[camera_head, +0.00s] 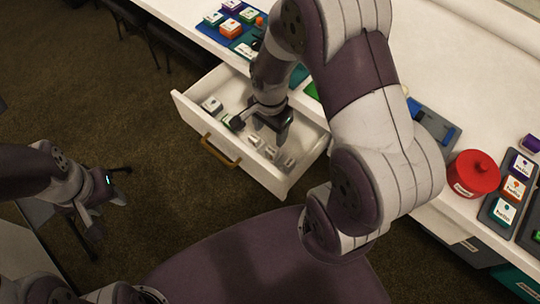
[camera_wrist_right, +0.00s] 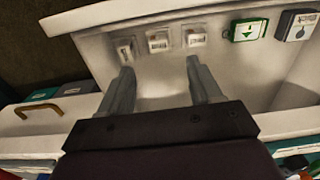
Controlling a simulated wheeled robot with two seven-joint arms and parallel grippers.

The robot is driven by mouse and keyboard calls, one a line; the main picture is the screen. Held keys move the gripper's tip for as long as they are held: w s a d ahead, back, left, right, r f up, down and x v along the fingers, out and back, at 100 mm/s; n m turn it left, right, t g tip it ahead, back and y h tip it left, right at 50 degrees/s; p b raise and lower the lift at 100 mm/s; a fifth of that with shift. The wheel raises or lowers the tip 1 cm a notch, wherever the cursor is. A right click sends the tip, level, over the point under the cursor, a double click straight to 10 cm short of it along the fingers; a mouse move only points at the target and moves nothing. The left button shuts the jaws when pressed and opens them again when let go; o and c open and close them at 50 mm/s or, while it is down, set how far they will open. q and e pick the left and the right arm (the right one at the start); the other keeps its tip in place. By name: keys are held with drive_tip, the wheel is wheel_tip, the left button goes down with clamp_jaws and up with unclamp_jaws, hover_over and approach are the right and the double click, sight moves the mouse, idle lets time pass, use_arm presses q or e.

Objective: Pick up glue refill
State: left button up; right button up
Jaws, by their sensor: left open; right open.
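An open white drawer (camera_head: 188,103) holds a row of small items. In the right wrist view, three small white pieces (camera_wrist_right: 158,42) sit by the drawer's wall (camera_wrist_right: 110,14), beside a green-and-white box (camera_wrist_right: 248,30) and a dark grey-and-white box (camera_wrist_right: 297,26). Their labels are too small to read, so I cannot tell which is the glue refill. My right gripper (camera_head: 264,126) is over the drawer, pointing down; in its wrist view the gripper (camera_wrist_right: 160,68) is open and empty, with the white pieces just beyond its fingertips. My left gripper (camera_head: 112,208) is open and empty, over the floor.
The white counter (camera_head: 460,60) carries blue trays with coloured boxes (camera_head: 230,28), a red lidded jar (camera_head: 473,174) and a grey tray of boxes (camera_head: 505,212). The drawer has a brass handle (camera_head: 220,152). My right arm hides part of the counter.

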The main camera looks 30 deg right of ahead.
sight(271, 151)
drive_tip(key=f, duration=0.4)
drive_tip(key=shift+w+a+b, duration=0.2)
drive_tip(key=shift+a+b, duration=0.1)
drive_tip(key=shift+b, duration=0.05)
drive_tip(key=shift+s+d+f, duration=0.1)
drive_tip(key=shift+f, duration=0.55)
drive_tip(key=f, duration=0.2)
drive_tip(key=f+b, duration=0.1)
drive_tip(key=f, duration=0.1)
drive_tip(key=shift+s+d+f+b, duration=0.15)
drive_tip(key=shift+s+f+b, duration=0.05)
drive_tip(key=shift+f+b, duration=0.15)
drive_tip(key=shift+r, duration=0.1)
drive_tip(key=shift+c, duration=0.9)
use_arm(q)
drive_tip(key=f, duration=0.3)
drive_tip(key=shift+w+a, duration=0.15)
drive_tip(key=shift+a, duration=0.1)
use_arm(e)
drive_tip(key=c, duration=0.9)
